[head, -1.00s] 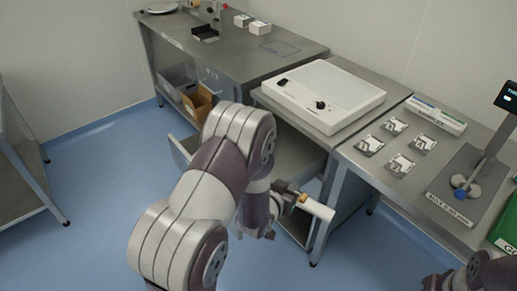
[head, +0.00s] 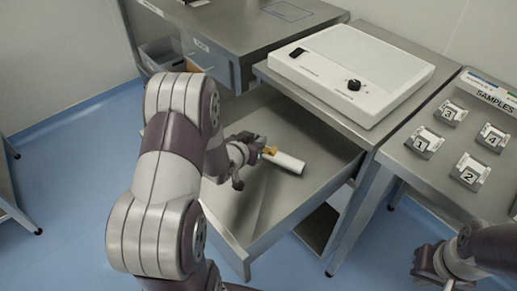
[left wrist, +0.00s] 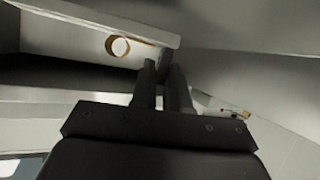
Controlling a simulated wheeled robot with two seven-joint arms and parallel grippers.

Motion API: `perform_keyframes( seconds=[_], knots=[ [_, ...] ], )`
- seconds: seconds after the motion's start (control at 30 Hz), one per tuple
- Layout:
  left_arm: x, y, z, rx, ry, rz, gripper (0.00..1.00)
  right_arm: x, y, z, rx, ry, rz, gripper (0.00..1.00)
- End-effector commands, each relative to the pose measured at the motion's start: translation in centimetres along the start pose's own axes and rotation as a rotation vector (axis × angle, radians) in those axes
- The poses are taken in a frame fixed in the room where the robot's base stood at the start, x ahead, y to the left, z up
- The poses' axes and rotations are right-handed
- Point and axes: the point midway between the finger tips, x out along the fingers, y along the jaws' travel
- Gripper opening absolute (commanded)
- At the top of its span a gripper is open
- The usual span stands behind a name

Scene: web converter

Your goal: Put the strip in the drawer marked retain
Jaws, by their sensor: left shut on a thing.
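I cannot tell whether the strip touches the drawer floor. The left wrist view shows the pale strip (left wrist: 95,35) with an orange ring beyond the dark fingers (left wrist: 163,88). No retain mark is readable on the drawer. My right gripper (head: 428,262) is at the lower right, its fingers unclear.
A white light box (head: 350,70) with a black knob stands on the bench above the drawer. Several numbered sample squares (head: 424,142) and a SAMPLES holder (head: 490,88) lie on the right bench. Another bench (head: 230,30) stands at the back left. The drawer has bare room around the strip.

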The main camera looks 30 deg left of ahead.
Motion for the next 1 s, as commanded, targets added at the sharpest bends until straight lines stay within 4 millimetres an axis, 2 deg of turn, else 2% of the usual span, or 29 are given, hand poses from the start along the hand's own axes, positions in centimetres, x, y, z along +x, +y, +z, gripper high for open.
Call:
perform_keyframes(
  seconds=[0.03,0.1,0.43,0.47,0.5,0.53,0.83,1.0],
  knots=[
    [0.6,-0.1,1.2,-0.001,-0.003,0.001,0.0,0.5,0.0,0.1,0.0,0.0,0.0,0.0],
    [1.0,-0.1,2.1,-0.002,-0.002,0.0,0.0,0.7,0.0,0.1,0.0,0.0,0.0,0.0],
    [1.2,-0.1,2.4,0.0,0.001,0.0,0.0,0.9,0.0,0.1,0.0,0.0,0.0,0.0],
    [1.1,-0.1,2.3,0.0,0.0,0.0,0.24,0.8,0.0,0.1,0.0,0.0,0.0,0.0],
    [1.1,-0.1,2.3,0.0,0.0,0.0,0.37,0.7,0.0,0.1,0.0,0.0,0.0,0.0],
    [1.1,-0.1,2.3,0.0,0.0,0.0,0.4,0.7,0.0,0.1,0.0,0.0,0.0,0.0],
    [0.8,-0.1,1.8,0.0,0.0,0.0,0.4,0.3,0.0,0.0,0.0,0.0,0.0,0.0],
    [-2.4,-0.2,1.8,-0.001,0.0,-0.003,0.4,-0.2,0.0,0.0,0.0,0.0,0.0,0.0]
  ],
)
